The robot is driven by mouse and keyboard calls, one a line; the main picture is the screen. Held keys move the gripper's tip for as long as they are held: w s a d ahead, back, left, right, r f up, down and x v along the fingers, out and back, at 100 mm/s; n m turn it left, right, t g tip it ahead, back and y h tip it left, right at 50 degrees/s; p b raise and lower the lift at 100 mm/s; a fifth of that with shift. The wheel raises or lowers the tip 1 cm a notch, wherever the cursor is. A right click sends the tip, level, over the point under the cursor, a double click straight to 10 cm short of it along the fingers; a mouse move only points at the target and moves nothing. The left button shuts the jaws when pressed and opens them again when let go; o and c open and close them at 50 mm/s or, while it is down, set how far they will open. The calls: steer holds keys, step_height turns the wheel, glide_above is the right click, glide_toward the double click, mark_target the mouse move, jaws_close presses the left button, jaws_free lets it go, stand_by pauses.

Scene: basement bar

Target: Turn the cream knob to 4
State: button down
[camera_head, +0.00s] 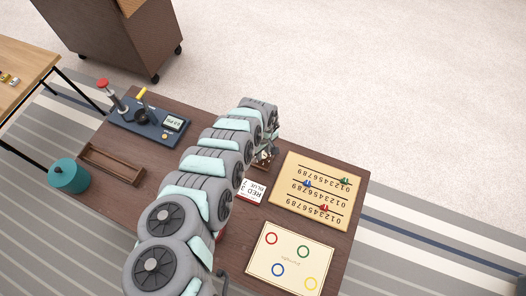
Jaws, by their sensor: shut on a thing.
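My gripper (268,149) is at the far end of my arm, over the table just left of the number board. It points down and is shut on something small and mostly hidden. A small cream patch, seemingly the cream knob (264,159), shows right at the fingers. The knob's scale and its pointer are hidden by my gripper and arm, so its setting cannot be read.
The brown table (125,177) also holds the number board (287,215) with coloured sliders, a card with coloured rings (291,263), a printed card (253,191), a wooden tray (112,166), a teal pot (69,177) and a dark blue lever panel (135,125).

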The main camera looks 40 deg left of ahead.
steer(key=shift+r+m+p, duration=0.15)
steer(key=shift+m+p, duration=0.15)
steer(key=shift+p, duration=0.3)
steer(key=shift+r+m+p, duration=0.1)
steer(key=shift+m+p, duration=0.4)
steer(key=shift+p, duration=0.35)
steer(key=shift+d+m+p, duration=0.1)
steer(key=shift+m+p, duration=0.6)
steer(key=m, duration=0.2)
steer(key=shift+f+m, duration=0.25)
steer(key=shift+m, duration=0.15)
steer(key=m, duration=1.3)
steer(key=shift+f+m, duration=0.1)
steer(key=shift+m, duration=0.6)
